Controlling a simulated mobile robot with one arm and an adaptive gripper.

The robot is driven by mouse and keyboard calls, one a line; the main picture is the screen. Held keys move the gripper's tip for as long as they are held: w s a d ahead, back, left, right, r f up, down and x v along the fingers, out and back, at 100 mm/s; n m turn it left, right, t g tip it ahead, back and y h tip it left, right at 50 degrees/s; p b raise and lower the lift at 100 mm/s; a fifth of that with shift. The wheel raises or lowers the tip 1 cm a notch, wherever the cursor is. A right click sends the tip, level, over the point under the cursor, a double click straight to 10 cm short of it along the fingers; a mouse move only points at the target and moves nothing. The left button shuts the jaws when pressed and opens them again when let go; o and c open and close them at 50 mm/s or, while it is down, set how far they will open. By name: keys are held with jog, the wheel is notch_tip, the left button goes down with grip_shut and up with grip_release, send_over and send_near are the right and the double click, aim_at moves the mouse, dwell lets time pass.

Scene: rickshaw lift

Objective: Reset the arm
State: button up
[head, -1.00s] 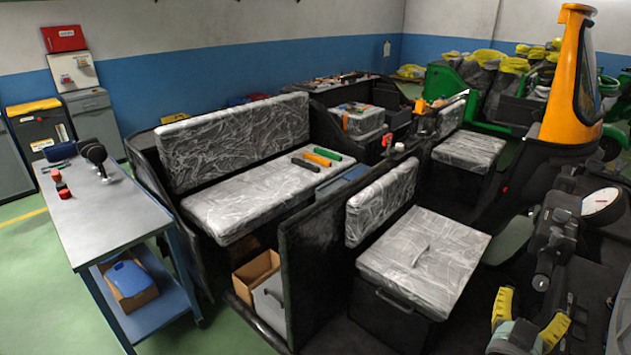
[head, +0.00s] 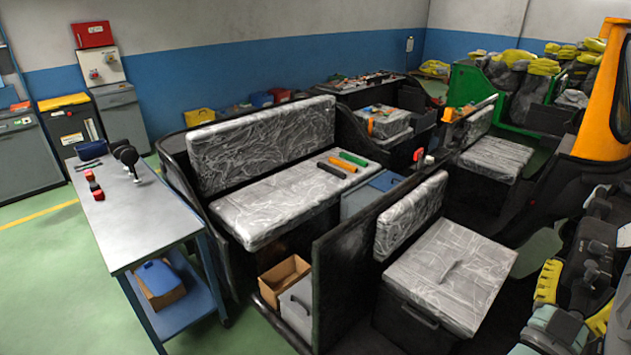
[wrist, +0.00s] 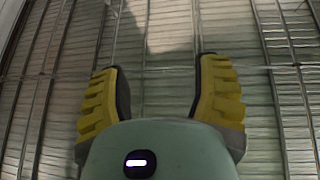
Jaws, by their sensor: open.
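My gripper (head: 572,297) is at the lower right of the head view, its yellow ribbed fingers spread apart. In the wrist view my gripper (wrist: 160,98) is open with nothing between the fingers. Behind the fingers there is only a grey slatted surface with metal rails, with no object close by. My arm links show beside the gripper at the right edge of the head view.
A rickshaw with a plastic-wrapped rear bench (head: 270,205) and front seat (head: 450,275) fills the middle. Orange, green and black tools (head: 337,167) lie on the bench. A metal table (head: 140,225) stands at left. Green floor (head: 40,300) is clear at lower left.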

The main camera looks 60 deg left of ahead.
jog(key=shift+s+a+r, duration=0.15)
jog(key=shift+s+r, duration=0.1)
jog(key=shift+r, duration=0.5)
